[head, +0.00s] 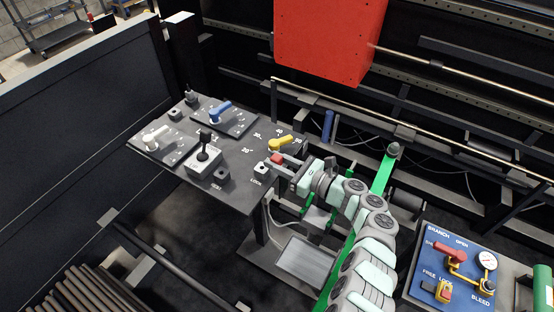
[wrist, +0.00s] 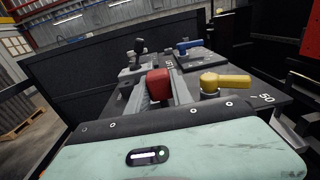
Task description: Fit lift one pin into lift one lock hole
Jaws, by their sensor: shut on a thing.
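The lift one pin shows as a red block-shaped head (head: 277,158) at the right edge of the dark panel. It also shows in the wrist view (wrist: 158,84). My gripper (head: 278,161) is shut on it, with a grey finger on each side. The pin's lower part is hidden, so I cannot tell whether it is in a hole. A small grey block (head: 262,169) with a dark top, by the LOCK lettering, stands just left of my gripper and looks like the lock hole.
A yellow lever (head: 281,143) stands close behind my gripper, and to its right in the wrist view (wrist: 224,82). A black joystick (head: 204,147), a blue lever (head: 220,111) and a white lever (head: 156,136) stand on the panel. A blue valve board (head: 425,267) is lower right.

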